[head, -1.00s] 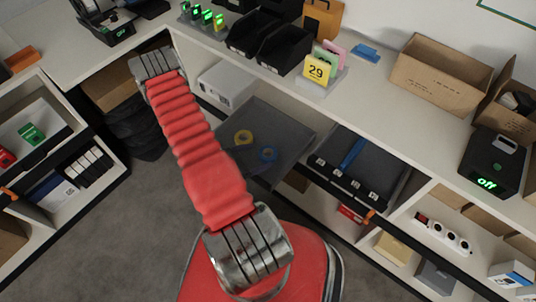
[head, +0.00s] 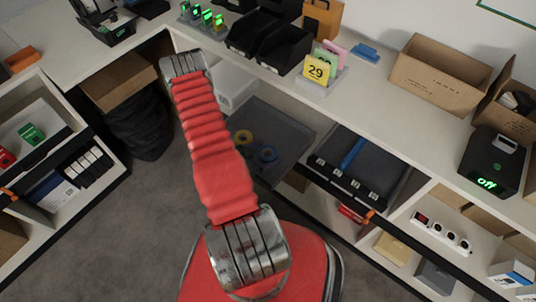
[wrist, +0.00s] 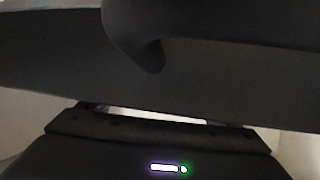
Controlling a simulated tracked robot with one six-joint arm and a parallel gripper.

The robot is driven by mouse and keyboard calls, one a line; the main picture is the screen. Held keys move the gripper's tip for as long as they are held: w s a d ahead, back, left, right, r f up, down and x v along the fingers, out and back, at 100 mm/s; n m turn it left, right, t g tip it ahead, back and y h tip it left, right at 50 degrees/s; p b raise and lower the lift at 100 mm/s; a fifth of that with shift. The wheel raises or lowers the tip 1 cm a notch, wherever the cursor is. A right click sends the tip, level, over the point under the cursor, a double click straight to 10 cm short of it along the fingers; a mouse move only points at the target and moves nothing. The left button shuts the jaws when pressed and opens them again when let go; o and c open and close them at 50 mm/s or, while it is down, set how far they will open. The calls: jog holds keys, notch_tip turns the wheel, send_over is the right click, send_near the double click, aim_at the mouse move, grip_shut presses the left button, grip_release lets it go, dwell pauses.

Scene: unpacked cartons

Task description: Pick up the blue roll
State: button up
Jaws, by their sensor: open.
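In the wrist view, a dark rounded form close to the camera looks like part of my gripper (wrist: 150,52); no roll shows there. In the head view my gripper is hidden, and its distance from the blue roll cannot be told.
Black bins (head: 285,50), a yellow card holder (head: 318,70) and a cardboard box (head: 440,75) stand on the counter. Grey floor (head: 120,220) is clear at left.

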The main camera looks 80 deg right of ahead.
jog(key=shift+s+d+f, duration=0.25)
jog(key=shift+d, duration=0.15)
jog(key=shift+c, duration=0.7)
jog(key=c, duration=1)
